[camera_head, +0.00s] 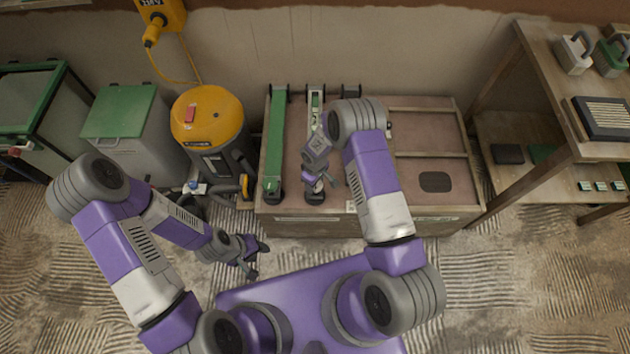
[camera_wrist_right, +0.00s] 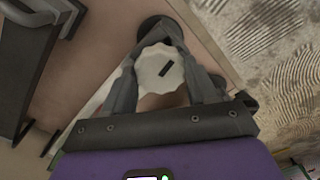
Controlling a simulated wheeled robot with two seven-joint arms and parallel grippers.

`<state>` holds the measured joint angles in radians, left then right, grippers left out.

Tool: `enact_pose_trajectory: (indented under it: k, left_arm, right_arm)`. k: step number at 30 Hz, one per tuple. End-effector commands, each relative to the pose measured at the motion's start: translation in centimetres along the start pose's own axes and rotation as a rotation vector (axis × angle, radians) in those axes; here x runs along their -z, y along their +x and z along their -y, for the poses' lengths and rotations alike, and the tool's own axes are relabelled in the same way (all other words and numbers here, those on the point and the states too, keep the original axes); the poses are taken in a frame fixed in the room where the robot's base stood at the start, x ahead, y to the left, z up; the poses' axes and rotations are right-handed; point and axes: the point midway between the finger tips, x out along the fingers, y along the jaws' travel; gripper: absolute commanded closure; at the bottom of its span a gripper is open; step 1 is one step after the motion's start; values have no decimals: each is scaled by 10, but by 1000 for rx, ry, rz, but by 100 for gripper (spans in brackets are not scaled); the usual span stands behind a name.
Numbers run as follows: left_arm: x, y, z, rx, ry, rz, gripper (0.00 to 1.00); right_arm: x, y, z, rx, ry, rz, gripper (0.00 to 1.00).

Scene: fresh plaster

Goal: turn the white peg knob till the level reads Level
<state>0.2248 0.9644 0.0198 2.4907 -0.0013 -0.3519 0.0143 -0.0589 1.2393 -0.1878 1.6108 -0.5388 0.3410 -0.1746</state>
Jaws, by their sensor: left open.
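In the head view my right gripper (camera_head: 321,184) is over the near end of a narrow rail (camera_head: 315,103) on the bench and largely hides the knob. No level reading is legible. My left gripper (camera_head: 254,260) is open and empty, low in front of the bench.
The wooden bench (camera_head: 420,222) also carries a green bar (camera_head: 275,140) left of the rail and a dark oval pad (camera_head: 435,181). A yellow-topped machine (camera_head: 207,116) stands at its left. A shelf unit (camera_head: 495,80) stands at the right.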

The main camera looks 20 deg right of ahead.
Motion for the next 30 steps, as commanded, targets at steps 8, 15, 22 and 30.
enact_pose_trajectory:
  k: [8, 15, 22, 30]
  left_arm:
    - [0, 0, 0, 0, 0, 0, 57]
    - [0, -3, -1, 0, 0, 0, 57]
    - [-1, -17, -6, 0, 0, 0, 57]
    - [-1, -26, -10, 0, 0, 0, 57]
  right_arm:
    - [0, 0, 0, 0, 1, 0, 17]
    - [0, -6, 0, 0, 1, 0, 17]
    - [1, -45, 0, -1, 1, -2, 17]
    - [0, -74, 0, 0, 1, -1, 17]
